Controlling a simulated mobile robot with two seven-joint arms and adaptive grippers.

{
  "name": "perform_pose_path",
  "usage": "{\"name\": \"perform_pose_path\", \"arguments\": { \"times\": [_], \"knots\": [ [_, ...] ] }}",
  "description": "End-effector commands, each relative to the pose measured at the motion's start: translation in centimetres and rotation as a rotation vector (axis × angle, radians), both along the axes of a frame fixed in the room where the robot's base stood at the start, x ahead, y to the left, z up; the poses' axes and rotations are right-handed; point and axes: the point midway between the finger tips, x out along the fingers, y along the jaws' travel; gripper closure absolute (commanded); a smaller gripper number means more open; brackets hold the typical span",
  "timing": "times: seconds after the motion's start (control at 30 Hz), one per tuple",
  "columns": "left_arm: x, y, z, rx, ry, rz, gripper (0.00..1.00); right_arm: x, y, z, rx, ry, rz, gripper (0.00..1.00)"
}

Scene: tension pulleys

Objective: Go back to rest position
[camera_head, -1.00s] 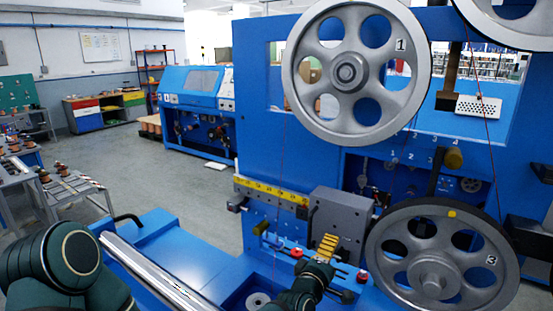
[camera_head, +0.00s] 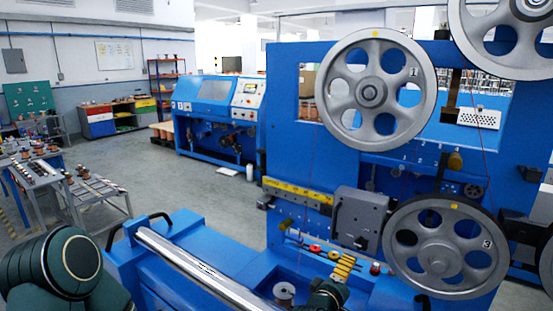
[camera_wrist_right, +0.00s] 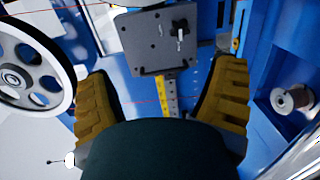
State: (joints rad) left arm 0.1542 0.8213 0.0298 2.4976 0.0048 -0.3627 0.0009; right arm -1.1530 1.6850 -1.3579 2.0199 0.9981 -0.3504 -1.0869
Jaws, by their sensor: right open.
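My right gripper (camera_head: 345,266) shows at the bottom centre of the head view, its yellow ribbed fingers above the blue machine base. In the right wrist view the two fingers stand wide apart (camera_wrist_right: 164,75) with nothing between them. Beyond them a grey plate block (camera_wrist_right: 160,38) and a yellow strip show. My left arm's dark green link (camera_head: 60,265) is at the lower left of the head view; its gripper is out of the picture. Pulley wheel 1 (camera_head: 345,103) and pulley wheel 3 (camera_head: 412,218) are mounted on the blue machine.
A silver roller bar (camera_head: 190,264) lies along the blue base between my arms. The grey block (camera_head: 359,216) stands beside wheel 3. Thin red wire runs near the wheels. A spool (camera_head: 284,291) sits in the base. Open floor (camera_head: 215,205) lies at the centre left.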

Motion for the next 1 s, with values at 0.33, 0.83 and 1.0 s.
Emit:
{"name": "perform_pose_path", "arguments": {
  "times": [0.33, 0.83, 1.0],
  "knots": [
    [-0.2, -0.2, -2.8, 0.001, 0.005, -0.006, 0.53, -9.2, -8.9, -19.2, 0.367, 0.297, -0.263, 0.16],
    [-0.7, -0.5, -8.0, 0.004, 0.021, -0.016, 0.53, -26.7, 0.6, -35.9, 1.298, 0.609, -0.639, 0.16],
    [-0.8, -0.6, -9.5, 0.005, 0.027, -0.02, 0.53, -27.5, 5.3, -34.4, 1.584, 0.618, -0.673, 0.16]
  ]
}}
